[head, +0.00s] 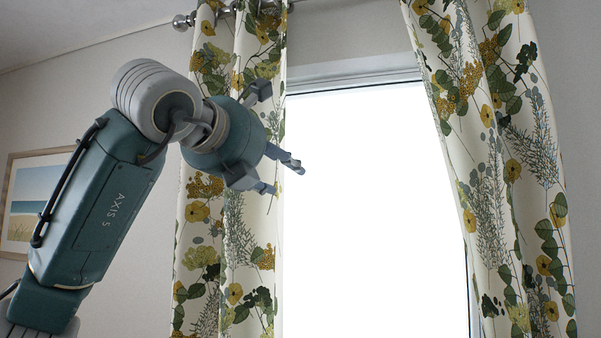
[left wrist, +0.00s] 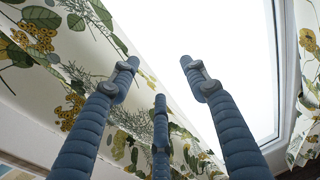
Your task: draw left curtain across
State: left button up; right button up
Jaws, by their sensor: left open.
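The left curtain (head: 258,225), cream with yellow flowers and green leaves, hangs gathered at the left side of the window. My left gripper (head: 290,172) is in front of this curtain, its fingers pointing right toward its inner edge and the bright glass. In the left wrist view the fingers (left wrist: 160,85) are spread apart with nothing between them, and the left curtain (left wrist: 60,60) lies behind and to the left of them. Whether a finger touches the cloth cannot be told. My right gripper is not in view.
The right curtain (head: 500,170) hangs at the right side of the window, swept outward. The bright window (head: 370,210) fills the gap between the curtains. A rail with a round metal end (head: 183,22) runs above. A framed beach picture (head: 25,205) hangs on the left wall.

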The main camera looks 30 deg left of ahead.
aim_at(271, 161)
pick_arm(q)
jog(key=s+a+r+n+y, duration=0.2)
jog(key=s+a+r, duration=0.1)
jog(key=shift+t, duration=0.3)
jog(key=p+x, duration=0.3)
jog(key=x, duration=0.7)
jog(key=shift+a, duration=0.2)
jog(key=shift+c, duration=0.3)
grip_shut()
